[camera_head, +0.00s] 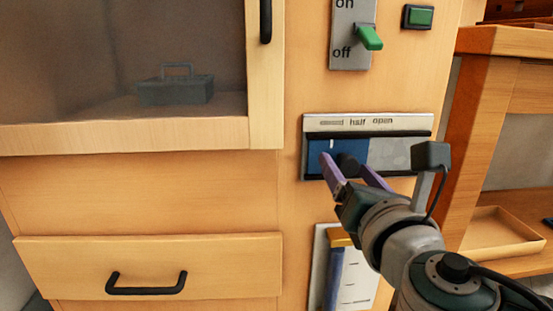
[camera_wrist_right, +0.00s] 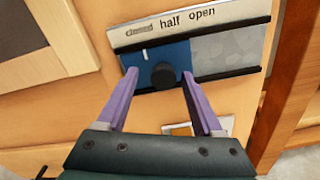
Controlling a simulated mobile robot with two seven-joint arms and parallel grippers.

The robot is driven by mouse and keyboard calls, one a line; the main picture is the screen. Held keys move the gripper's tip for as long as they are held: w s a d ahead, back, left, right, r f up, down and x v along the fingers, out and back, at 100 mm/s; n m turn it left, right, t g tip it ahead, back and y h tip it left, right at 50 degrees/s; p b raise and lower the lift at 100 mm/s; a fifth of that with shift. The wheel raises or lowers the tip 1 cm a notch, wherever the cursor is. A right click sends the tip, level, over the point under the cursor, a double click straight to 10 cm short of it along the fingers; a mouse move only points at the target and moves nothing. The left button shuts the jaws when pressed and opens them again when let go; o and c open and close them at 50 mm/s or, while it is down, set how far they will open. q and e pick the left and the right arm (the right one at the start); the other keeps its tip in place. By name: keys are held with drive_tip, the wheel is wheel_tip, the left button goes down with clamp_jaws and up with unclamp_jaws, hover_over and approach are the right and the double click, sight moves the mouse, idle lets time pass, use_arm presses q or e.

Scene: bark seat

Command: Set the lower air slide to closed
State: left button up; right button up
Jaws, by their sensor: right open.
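The air slide (camera_head: 322,150) is a blue plate with a round black knob (camera_wrist_right: 163,75), set in a rail under a label strip (camera_head: 368,122) with the words closed, half and open. The blue plate covers the left part of the rail and a grey speckled area shows to its right. Its white mark (camera_wrist_right: 145,56) stands under the word closed. My right gripper (camera_head: 345,164) is open, with one purple finger on each side of the knob. In the wrist view a gap shows between each finger and the knob. My left gripper is not in view.
Above is an on/off plate (camera_head: 343,58) with a green lever (camera_head: 369,38), and a green button (camera_head: 419,17) beside it. Below is a white panel (camera_head: 358,281) with a yellow-topped blue strip. A glass-fronted door (camera_head: 133,136) and a drawer (camera_head: 220,262) are at left, a wooden shelf unit (camera_head: 475,120) at right.

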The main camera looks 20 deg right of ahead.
drive_tip(key=p+v, duration=0.2)
drive_tip(key=v, duration=0.6)
drive_tip(key=shift+s, duration=0.3)
drive_tip(key=shift+a, duration=0.1)
